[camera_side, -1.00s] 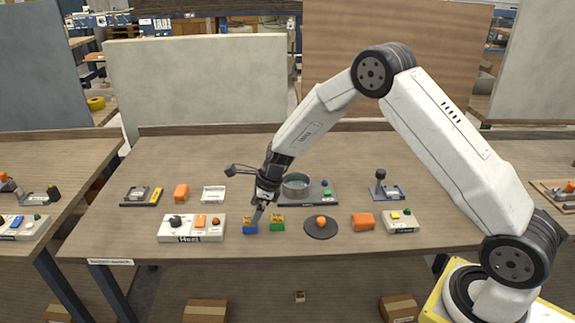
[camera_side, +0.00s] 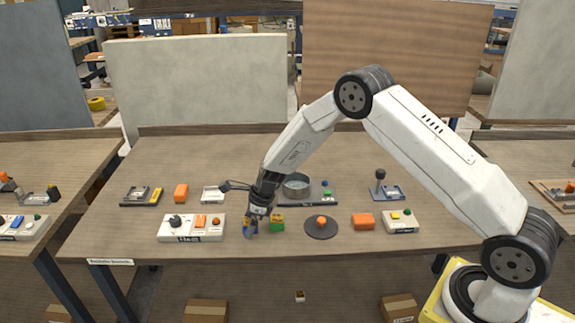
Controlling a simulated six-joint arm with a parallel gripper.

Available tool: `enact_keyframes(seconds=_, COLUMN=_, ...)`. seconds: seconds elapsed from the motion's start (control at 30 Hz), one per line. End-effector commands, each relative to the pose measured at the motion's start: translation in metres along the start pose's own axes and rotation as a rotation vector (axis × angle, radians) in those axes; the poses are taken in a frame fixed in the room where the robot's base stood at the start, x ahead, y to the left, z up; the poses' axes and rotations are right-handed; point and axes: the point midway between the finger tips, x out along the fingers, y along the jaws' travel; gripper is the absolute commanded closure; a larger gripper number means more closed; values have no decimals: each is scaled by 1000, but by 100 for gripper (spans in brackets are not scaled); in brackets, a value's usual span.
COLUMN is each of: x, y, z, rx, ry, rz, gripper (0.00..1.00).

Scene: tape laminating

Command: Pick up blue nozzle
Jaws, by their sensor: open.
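The blue nozzle (camera_side: 247,232) is a small blue block with a yellow-orange upper part, near the front edge of the table. My gripper (camera_side: 251,222) is right above it, pointing down, with its fingertips at the nozzle's upper part. The jaws are open. The fingers partly cover the nozzle, and I cannot tell whether they touch it. A similar green block (camera_side: 277,226) with a yellow top stands just to the right of the nozzle.
A white control box (camera_side: 190,238) with a knob and buttons lies to the left. A dark round disc (camera_side: 321,232) with an orange piece is to the right. Behind stands a round metal pot (camera_side: 296,185) on a dark base. Orange blocks (camera_side: 363,222) lie about.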

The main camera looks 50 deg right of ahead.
Motion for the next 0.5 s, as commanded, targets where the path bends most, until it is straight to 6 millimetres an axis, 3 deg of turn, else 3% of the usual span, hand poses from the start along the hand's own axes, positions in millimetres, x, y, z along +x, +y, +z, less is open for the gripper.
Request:
enact_keyframes(seconds=0.4, x=0, y=0, z=0, rx=0, ry=0, rz=0, gripper=0)
enact_keyframes(seconds=0.5, x=0, y=0, z=0, rx=0, ry=0, rz=0, gripper=32)
